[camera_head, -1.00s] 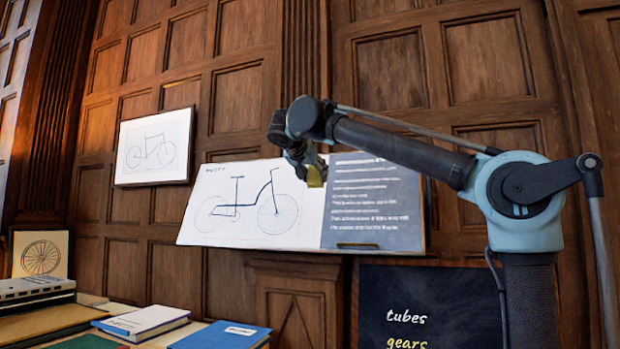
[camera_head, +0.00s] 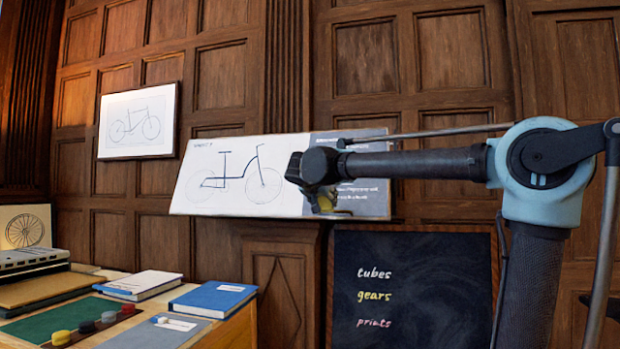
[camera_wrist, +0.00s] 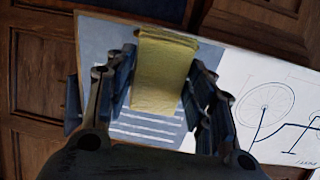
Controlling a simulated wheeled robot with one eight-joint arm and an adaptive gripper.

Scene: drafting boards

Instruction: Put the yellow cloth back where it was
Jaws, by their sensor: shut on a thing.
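The yellow cloth (camera_wrist: 160,75) is held between the two fingers of my gripper (camera_wrist: 157,85) in the wrist view. It looks like a folded or block-like piece. In the head view my gripper (camera_head: 325,200) is in front of the grey right part of the drafting board, and a bit of the yellow cloth (camera_head: 325,204) shows at its fingers. The drafting board (camera_head: 215,205) carries a bicycle drawing on the left and lines of writing on the grey part. I cannot tell whether the cloth touches the board.
A dark chalkboard (camera_head: 440,295) with words stands below right. A desk at lower left bears a blue book (camera_head: 213,299), a white-covered book (camera_head: 140,284), a green mat (camera_head: 40,326) and several round coloured pieces (camera_head: 85,327). A framed bicycle picture (camera_head: 138,122) hangs on the panelled wall.

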